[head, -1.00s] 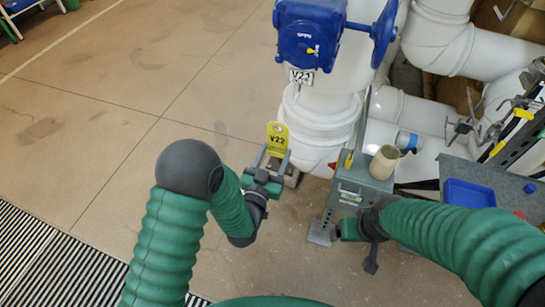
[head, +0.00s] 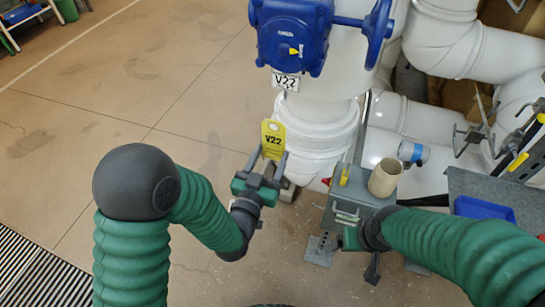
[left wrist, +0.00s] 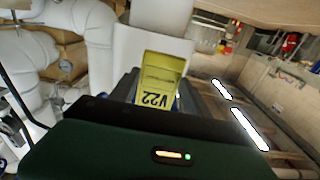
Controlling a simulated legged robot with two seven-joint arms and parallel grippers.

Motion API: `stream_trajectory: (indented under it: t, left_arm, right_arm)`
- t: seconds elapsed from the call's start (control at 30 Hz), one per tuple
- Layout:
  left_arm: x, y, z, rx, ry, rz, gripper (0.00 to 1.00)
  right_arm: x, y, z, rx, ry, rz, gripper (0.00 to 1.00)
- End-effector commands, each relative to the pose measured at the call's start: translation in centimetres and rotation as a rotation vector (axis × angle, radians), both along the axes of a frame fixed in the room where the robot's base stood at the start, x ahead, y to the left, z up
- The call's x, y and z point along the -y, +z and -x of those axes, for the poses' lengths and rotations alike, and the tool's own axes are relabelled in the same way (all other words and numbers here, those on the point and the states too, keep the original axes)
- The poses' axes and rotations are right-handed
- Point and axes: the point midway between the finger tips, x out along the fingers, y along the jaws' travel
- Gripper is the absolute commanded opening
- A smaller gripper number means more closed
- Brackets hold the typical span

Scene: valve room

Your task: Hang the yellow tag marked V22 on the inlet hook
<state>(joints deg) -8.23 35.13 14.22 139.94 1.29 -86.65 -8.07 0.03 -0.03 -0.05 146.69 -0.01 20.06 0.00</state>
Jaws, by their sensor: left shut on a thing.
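The yellow tag (head: 272,140) marked V22 is held upright in my left gripper (head: 270,160), which is shut on its lower part. In the left wrist view the tag (left wrist: 160,82) stands between the fingers, its V22 lettering upside down. In the head view the tag appears just left of the white pipe's lower flange; I cannot tell if they touch. The blue valve (head: 292,35) above bears a white V22 plate (head: 286,82). I cannot make out the inlet hook. My right gripper (head: 362,240) is low by a grey metal box, its fingers unclear.
The grey box (head: 345,215) carries a beige cup (head: 384,178) and a yellow item (head: 345,175). A blue tray (head: 484,209) lies on a grey surface at right. White pipes (head: 440,45) fill the upper right. The floor at left is open, with a grating at lower left.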

Motion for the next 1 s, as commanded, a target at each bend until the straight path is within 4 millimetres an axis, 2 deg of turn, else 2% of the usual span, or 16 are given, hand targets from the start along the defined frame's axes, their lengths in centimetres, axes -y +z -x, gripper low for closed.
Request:
stream_trajectory:
  t: [1.0]
  left_arm:
    - [2.5,-1.2,-7.2,-0.003,0.002,-0.004,0.17]
  right_arm:
    - [-0.1,-0.1,0.0,0.0,0.001,0.0,0.82]
